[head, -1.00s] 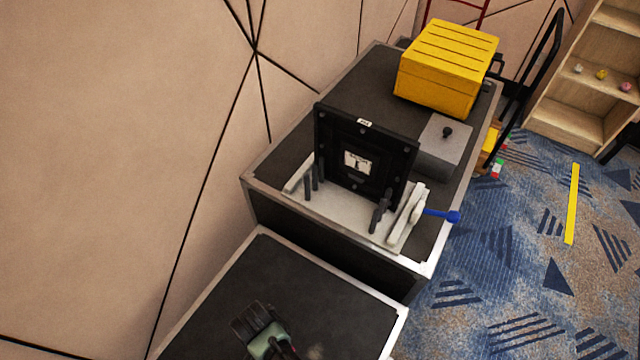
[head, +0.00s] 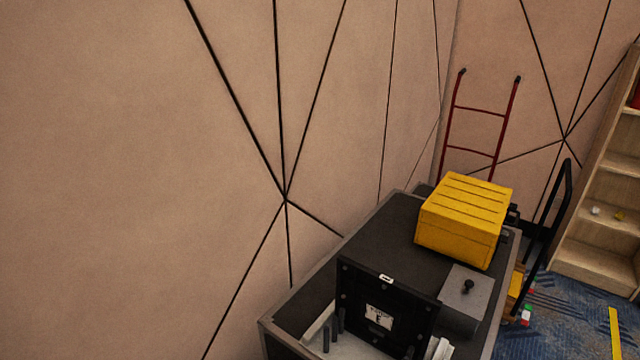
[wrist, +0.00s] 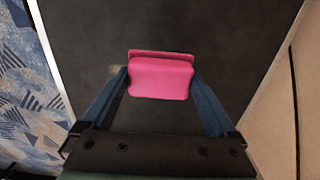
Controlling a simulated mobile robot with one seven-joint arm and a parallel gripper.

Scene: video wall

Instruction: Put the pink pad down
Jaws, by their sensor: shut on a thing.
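The pink pad (wrist: 161,77) shows in the wrist view, upper middle. My gripper (wrist: 160,82) is shut on it, with one blue finger at each side. Below the pad in that view is a dark surface with a pale edge (wrist: 52,55); I cannot tell whether the pad touches it. Neither the pad nor my gripper shows in the head view.
In the head view a black framed panel (head: 381,312) stands upright on a dark-topped case (head: 362,238). A yellow box (head: 462,222) and a grey block (head: 462,300) are behind and beside it. A tan wall (head: 120,180) is at left. Blue patterned carpet (head: 575,310) is at right.

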